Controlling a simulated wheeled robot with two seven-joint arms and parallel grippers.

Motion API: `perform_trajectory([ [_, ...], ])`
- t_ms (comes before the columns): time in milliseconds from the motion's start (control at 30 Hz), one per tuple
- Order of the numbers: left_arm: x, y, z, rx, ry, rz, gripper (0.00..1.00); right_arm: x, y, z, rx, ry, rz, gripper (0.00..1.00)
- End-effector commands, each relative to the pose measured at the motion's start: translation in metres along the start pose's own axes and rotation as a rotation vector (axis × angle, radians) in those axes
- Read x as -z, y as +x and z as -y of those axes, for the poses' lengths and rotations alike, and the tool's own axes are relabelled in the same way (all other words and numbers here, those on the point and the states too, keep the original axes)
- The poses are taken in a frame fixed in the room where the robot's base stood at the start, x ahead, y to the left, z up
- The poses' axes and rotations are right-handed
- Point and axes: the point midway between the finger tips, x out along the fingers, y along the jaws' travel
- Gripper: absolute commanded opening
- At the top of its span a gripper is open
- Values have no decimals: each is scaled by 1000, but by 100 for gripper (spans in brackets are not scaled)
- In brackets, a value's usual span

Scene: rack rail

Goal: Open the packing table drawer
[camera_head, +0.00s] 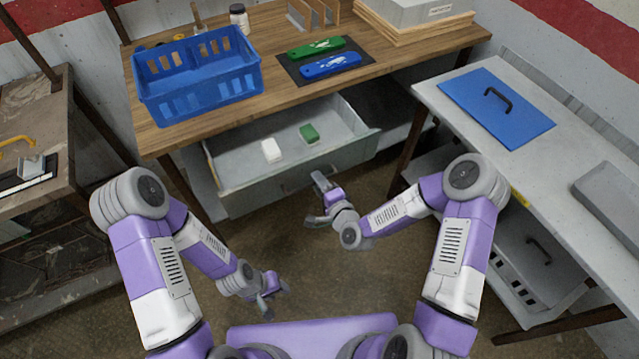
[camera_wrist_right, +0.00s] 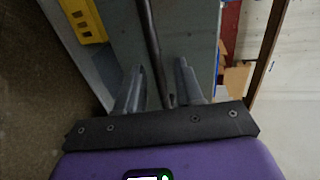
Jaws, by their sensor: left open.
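The packing table (camera_head: 300,95) has a wooden top, and its grey drawer (camera_head: 300,177) is pulled out below it, its inside showing. A white block (camera_head: 271,150) and a green block (camera_head: 309,133) lie in the drawer. My right gripper (camera_head: 317,200) is at the drawer front. In the right wrist view its fingers (camera_wrist_right: 160,75) are apart, with the dark bar handle (camera_wrist_right: 151,35) between them and gaps beside it. My left gripper (camera_head: 273,292) is open and empty, low over the floor, apart from the drawer.
On the tabletop are a blue crate (camera_head: 197,88), a dark mat with green (camera_head: 316,47) and blue (camera_head: 330,66) items, and a bottle (camera_head: 239,17). A grey side table (camera_head: 560,165) with a blue panel (camera_head: 497,107) stands right. A worn bench (camera_head: 48,105) stands left. Floor is clear between.

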Motion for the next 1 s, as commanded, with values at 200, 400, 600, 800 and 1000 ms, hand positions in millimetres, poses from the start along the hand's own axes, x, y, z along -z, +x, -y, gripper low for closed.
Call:
perform_trajectory([
  [200, 0, -1, 0, 0, 0, 0, 43, 0, -4, 0, -1, 1, 0, 37],
  [400, 0, -7, -2, 0, 0, 0, 43, 0, -33, 1, -3, 2, 0, 37],
  [600, 0, -11, -4, 0, 0, 0, 43, 1, -64, 0, -3, 1, -1, 37],
  [800, 0, -12, -4, 0, 0, 0, 43, 0, -76, 0, 0, 0, 0, 37],
  [1000, 0, -12, -4, 0, 0, 0, 43, 0, -76, 0, 0, 0, 0, 37],
])
